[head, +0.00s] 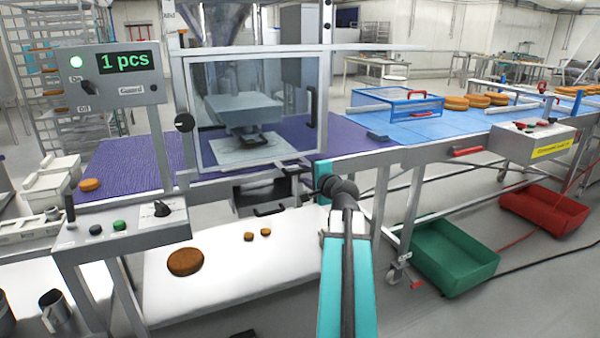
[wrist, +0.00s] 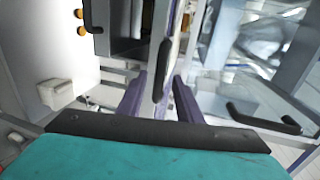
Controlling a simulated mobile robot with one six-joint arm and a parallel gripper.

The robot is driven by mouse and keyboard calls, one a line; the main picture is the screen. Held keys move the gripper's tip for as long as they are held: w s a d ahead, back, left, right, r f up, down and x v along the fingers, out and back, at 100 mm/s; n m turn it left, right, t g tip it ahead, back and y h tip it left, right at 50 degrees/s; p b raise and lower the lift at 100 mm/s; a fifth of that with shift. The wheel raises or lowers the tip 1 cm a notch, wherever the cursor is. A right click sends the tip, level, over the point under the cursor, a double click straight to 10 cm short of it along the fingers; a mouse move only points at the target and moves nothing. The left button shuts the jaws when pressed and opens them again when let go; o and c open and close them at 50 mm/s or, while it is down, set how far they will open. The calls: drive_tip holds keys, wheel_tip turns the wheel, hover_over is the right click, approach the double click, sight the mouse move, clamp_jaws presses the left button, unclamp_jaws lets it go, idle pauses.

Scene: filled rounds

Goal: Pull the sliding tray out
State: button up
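The sliding tray (head: 262,190) is a grey metal drawer below the belt, under the clear guard door (head: 255,105). Its black bar handle (head: 269,211) faces the front. In the wrist view, the tray's dark body (wrist: 122,32) and black handle (wrist: 94,14) show at the top, left of my fingers. My gripper (wrist: 159,80) has its two purple fingers apart, with a dark rounded bar end seen between them; I cannot tell whether it lies within their reach. The fingers are not on the tray handle. In the head view my gripper (head: 306,172) is right of the tray, partly hidden.
The guard door is closed and has a black handle (head: 311,107). A white surface below carries a large brown round (head: 185,262) and two small ones. A control box (head: 120,75) reads "1 pcs". Green (head: 452,255) and red (head: 545,208) crates stand at right.

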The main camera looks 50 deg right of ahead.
sight(302, 172)
drive_tip(key=shift+x, duration=2.05)
clamp_jaws()
